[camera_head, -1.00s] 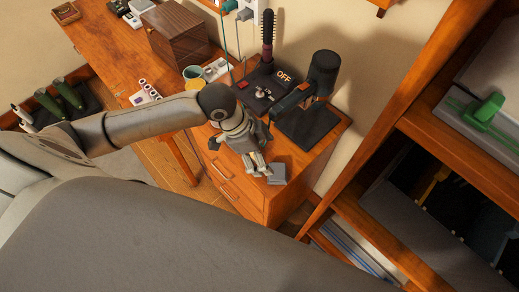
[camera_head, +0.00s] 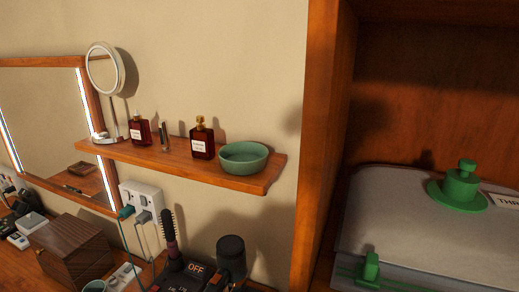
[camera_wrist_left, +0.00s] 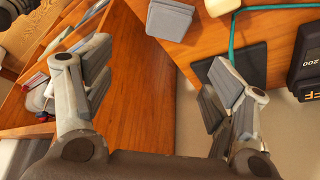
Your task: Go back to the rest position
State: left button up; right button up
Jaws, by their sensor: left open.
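My left gripper (camera_wrist_left: 158,105) shows in the left wrist view with its two fingers spread wide apart and nothing between them. Past the fingers lies a wooden surface (camera_wrist_left: 140,85), with a small grey box (camera_wrist_left: 170,18) on wood near the top. The left gripper does not show in the head view. My right gripper is in neither view.
The head view shows a wall shelf (camera_head: 180,163) with a round mirror (camera_head: 105,70), bottles and a green bowl (camera_head: 243,157). Below are a wooden box (camera_head: 70,250), a hairbrush (camera_head: 168,228) and a dark hairdryer (camera_head: 231,252). A wooden cabinet (camera_head: 318,150) with green objects stands at right.

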pick_arm(q)
jog(key=s+a+f+n+t+y, duration=0.1)
jog(key=s+a+f+n+y, duration=0.15)
jog(key=s+n, duration=0.25)
jog(key=s+a+f+n+y, duration=0.1)
jog(key=s+a+f+n, duration=0.15)
jog(key=s+n, duration=0.35)
notch_tip(320, 180, down, 31)
jog(key=g+b, duration=0.1)
jog(key=b, duration=0.5)
jog(key=s+a+f+b, duration=0.1)
jog(key=s+f+b, duration=0.2)
jog(key=s+f, duration=0.6)
jog(key=s+a+f+g+b, duration=0.1)
jog(key=s+a+f+b, duration=0.1)
jog(key=s+f, duration=0.7)
notch_tip(320, 180, down, 5)
jog(key=shift+a+f+m+y+b, duration=0.1)
jog(key=shift+a+m+y+b, duration=0.25)
jog(key=shift+b, duration=0.25)
jog(key=shift+c, duration=0.3)
